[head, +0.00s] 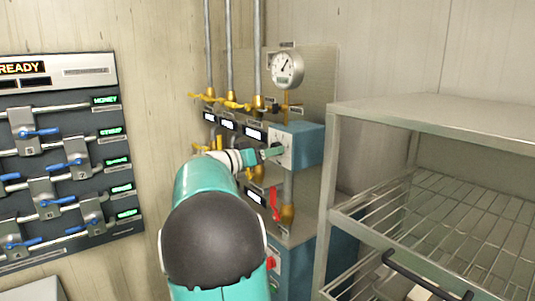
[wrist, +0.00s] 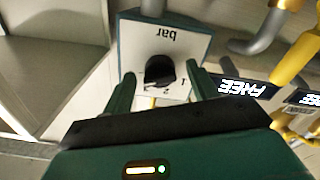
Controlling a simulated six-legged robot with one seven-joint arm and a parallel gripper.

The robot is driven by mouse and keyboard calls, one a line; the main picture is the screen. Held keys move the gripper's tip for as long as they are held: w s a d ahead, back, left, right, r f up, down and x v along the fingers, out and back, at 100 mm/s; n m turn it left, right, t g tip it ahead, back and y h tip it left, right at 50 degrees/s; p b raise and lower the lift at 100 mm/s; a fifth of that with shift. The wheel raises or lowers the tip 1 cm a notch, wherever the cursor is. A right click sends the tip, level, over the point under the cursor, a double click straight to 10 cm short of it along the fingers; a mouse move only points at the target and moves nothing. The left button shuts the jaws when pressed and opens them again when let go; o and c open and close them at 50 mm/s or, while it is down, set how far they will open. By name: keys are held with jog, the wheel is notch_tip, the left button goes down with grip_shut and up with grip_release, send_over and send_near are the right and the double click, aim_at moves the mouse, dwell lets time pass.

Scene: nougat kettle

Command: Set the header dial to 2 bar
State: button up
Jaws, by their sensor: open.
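The header dial is a black knob (wrist: 160,72) on the pale face plate (wrist: 185,45) of a blue box. In the wrist view the plate is upside down, marked "bar", with small numerals near the knob; the exact setting is unclear. In the head view the blue box (head: 305,146) is on the wall panel, and my arm partly hides its face. My gripper (head: 272,152) is open in front of that face. In the wrist view its two green fingers (wrist: 161,76) stand either side of the knob, with a visible gap on each side.
A round gauge (head: 287,69) is above the box. Yellow valve handles (head: 233,104) and small displays sit to its left, and a red lever (head: 275,204) below. A metal wire shelf rack (head: 440,205) stands close on the right. A board with blue-handled valves (head: 70,160) is at left.

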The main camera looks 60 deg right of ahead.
jog(key=c, duration=1)
jog(key=shift+n, duration=0.4)
jog(key=shift+s+a+r+n, duration=0.1)
jog(key=shift+r+n, duration=0.1)
jog(key=shift+n, duration=4)
jog(key=shift+s+r+n, duration=0.1)
jog(key=shift+r+n, duration=0.05)
jog(key=shift+n, duration=4.05)
jog(key=o, duration=1)
